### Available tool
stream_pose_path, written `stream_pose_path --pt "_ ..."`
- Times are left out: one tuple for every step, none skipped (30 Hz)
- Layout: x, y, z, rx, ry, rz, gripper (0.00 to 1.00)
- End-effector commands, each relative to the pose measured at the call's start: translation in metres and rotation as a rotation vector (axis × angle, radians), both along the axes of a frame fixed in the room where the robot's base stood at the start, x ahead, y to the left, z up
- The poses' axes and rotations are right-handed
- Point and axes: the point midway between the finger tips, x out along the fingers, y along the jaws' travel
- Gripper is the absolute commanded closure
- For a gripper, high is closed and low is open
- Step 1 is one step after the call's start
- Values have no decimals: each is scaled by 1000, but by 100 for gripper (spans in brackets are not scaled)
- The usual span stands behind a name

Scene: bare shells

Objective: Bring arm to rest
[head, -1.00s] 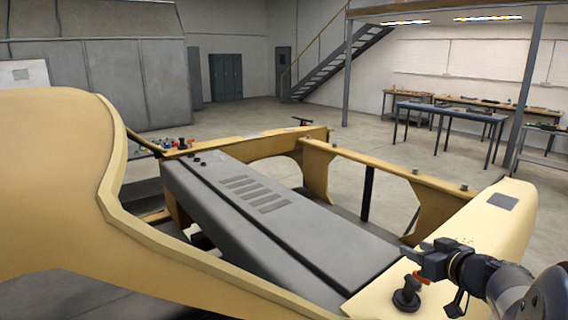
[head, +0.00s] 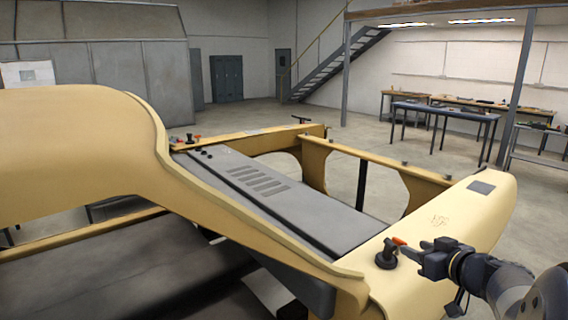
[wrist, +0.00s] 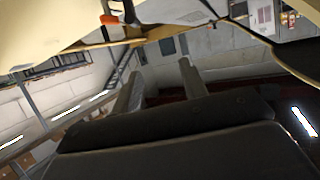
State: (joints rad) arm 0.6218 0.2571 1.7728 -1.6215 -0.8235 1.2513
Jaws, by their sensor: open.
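My gripper (head: 414,249) is at the lower right of the head view, with its dark jaws apart and nothing visible between them. It is just right of a black knob with an orange lever (head: 387,254) on the tan shell (head: 452,221); whether they touch is unclear. In the wrist view my gripper's two pale fingers (wrist: 158,82) stand apart with a gap between them. The orange piece also shows at the top of that view (wrist: 109,20). My arm comes in from the lower right corner.
A large curved tan panel (head: 75,140) fills the left. A grey vented cover (head: 290,210) lies between the tan rails. Open floor (head: 350,120) lies behind. A blue-topped table (head: 445,111), workbenches and a staircase (head: 340,62) stand farther back.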

Motion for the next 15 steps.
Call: stream_pose_path --pt "0 0 -1 1 1 1 59" --pt "0 0 -1 1 1 1 59" --pt "0 0 -1 1 1 1 59" --pt "0 0 -1 1 1 1 59" --pt "0 0 -1 1 1 1 59" --pt "0 0 -1 1 1 1 59" --pt "0 0 -1 1 1 1 59" --pt "0 0 -1 1 1 1 59" --pt "0 0 -1 1 1 1 59" --pt "0 0 -1 1 1 1 59" --pt "-1 7 -8 6 5 -5 59" --pt "-2 12 -15 7 7 -14 59" --pt "-3 15 -19 9 9 -21 59" --pt "-3 18 -23 10 9 -25 59" --pt "-3 21 -27 10 8 -33 59"
